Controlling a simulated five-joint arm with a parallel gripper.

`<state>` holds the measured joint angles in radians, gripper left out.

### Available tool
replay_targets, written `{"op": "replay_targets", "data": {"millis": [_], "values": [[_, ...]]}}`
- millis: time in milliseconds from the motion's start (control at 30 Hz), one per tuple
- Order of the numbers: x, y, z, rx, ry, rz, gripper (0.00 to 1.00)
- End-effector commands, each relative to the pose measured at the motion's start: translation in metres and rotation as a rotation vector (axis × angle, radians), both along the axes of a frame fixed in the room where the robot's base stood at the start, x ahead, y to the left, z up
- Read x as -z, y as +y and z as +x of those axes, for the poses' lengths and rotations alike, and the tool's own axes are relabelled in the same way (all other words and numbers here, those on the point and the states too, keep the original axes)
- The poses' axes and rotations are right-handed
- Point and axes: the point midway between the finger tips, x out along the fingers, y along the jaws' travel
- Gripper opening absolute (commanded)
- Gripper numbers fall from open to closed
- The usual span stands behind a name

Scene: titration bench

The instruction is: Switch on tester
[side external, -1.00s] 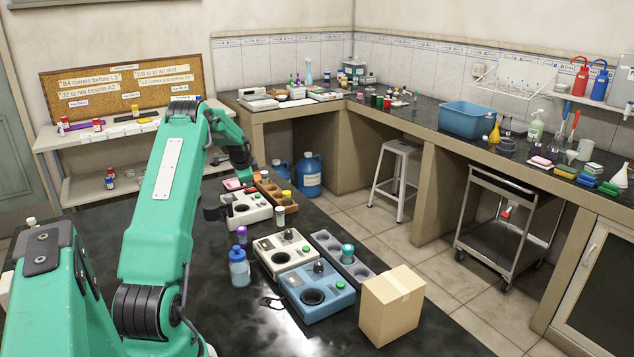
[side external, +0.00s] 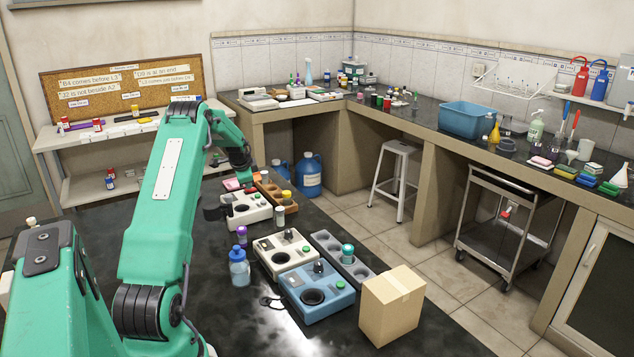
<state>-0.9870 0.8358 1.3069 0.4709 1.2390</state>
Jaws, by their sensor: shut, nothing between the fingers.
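Three boxy testers stand in a row on the black bench. The far one is white (side external: 240,217), the middle one is cream (side external: 274,260), and the near one is blue (side external: 322,308). The cream and blue ones each show a dark round well, a dark knob and a green button. My gripper (side external: 247,183) is at the far end of the row, over the back of the white tester. Its fingers are small and dark here; they are shut and empty. I cannot tell whether they touch the tester. The white tester's switch is not clear.
A grey holed rack (side external: 330,243) with a teal-capped vial and an orange-brown rack (side external: 268,186) stand right of the testers. A cardboard box (side external: 391,305) is at the near right. A blue bottle (side external: 239,268) and a purple-capped vial (side external: 242,236) stand left.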

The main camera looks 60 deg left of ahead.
Motion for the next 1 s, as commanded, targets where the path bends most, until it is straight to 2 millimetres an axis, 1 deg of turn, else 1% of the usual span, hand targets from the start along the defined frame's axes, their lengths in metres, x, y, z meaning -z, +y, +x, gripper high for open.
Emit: {"op": "replay_targets", "data": {"millis": [300, 600, 1000], "values": [[0.003, 0.000, -0.001, 0.000, 0.001, -0.001, 0.00], [0.003, 0.000, -0.001, 0.000, 0.001, -0.001, 0.00], [-0.010, 0.000, 0.004, 0.002, -0.002, 0.000, 0.00]]}}
